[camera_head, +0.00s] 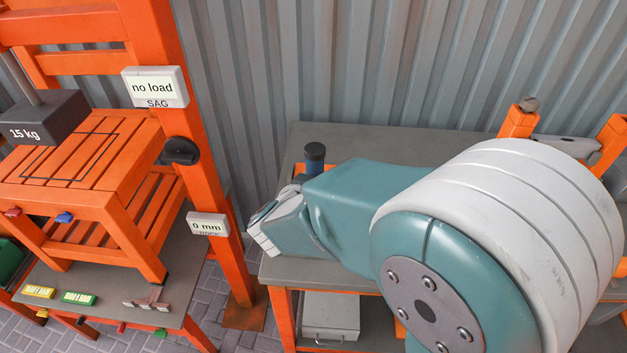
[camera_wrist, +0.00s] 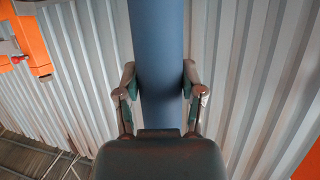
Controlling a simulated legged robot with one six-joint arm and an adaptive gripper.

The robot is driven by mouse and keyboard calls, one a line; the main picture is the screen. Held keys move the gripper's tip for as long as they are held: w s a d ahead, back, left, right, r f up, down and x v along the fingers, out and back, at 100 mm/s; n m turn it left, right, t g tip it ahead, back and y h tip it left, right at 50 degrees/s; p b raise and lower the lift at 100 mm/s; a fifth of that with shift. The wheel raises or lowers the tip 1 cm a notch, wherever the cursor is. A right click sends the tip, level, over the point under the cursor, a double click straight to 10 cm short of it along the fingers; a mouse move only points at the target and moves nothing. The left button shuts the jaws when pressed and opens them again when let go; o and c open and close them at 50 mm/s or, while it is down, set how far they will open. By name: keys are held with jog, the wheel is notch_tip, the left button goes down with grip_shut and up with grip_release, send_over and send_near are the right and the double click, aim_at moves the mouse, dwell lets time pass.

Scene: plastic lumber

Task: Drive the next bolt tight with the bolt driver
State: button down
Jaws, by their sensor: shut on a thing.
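In the wrist view my gripper (camera_wrist: 160,88) is shut on a thick blue cylinder, which looks like the bolt driver's handle (camera_wrist: 157,40). The driver's working end is not in the wrist view. In the head view a dark blue cylinder with a black top (camera_head: 315,157) shows behind my teal arm, probably the same driver; my fingers are hidden there. An orange slatted bench (camera_head: 85,165) stands at the left. Its front rail carries a red piece (camera_head: 13,212) and a blue piece (camera_head: 64,218), possibly bolt heads; I cannot tell how tight they are.
Displays read "no load" (camera_head: 154,87) and "0 mm" (camera_head: 207,225). A grey-topped worktable (camera_head: 400,145) stands under my arm. Yellow (camera_head: 39,292) and green (camera_head: 78,298) blocks lie on a lower surface. Corrugated wall closes the back.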

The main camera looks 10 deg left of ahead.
aim_at(312, 167)
jog(key=shift+f, duration=0.2)
jog(key=shift+r, duration=2.65)
